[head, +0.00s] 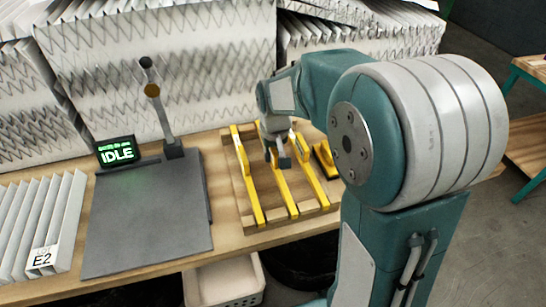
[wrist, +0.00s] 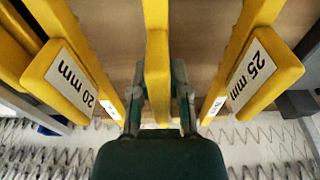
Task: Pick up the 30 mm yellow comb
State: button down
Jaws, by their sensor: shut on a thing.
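Several yellow combs lie side by side on a wooden rack. My gripper (head: 277,158) is shut on the middle yellow comb (head: 287,194). In the wrist view, my gripper's fingers (wrist: 159,97) stand on both sides of this middle comb (wrist: 157,40). Its label is hidden, so I cannot read its size. A comb marked 25 mm (wrist: 268,72) is on its right in the wrist view, and one marked 20 mm (wrist: 58,78) is on its left. Both are apart from my gripper. I cannot tell whether the held comb is clear of the rack.
A grey plate (head: 150,215) with a post and a screen reading IDLE (head: 116,152) is left of the rack. Pleated filters (head: 160,75) stand close behind. A filter block marked E2 (head: 42,225) is at far left. A white bin (head: 224,282) is below the table edge.

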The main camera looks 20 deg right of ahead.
jog(key=shift+r, duration=0.1)
jog(key=shift+r, duration=0.3)
notch_tip(320, 180, up, 2)
jog(key=shift+r, duration=0.2)
jog(key=s+d+r, duration=0.3)
jog(key=s+r, duration=0.6)
jog(key=s, duration=0.4)
jog(key=shift+s+r, duration=0.35)
jog(key=shift+r, duration=0.05)
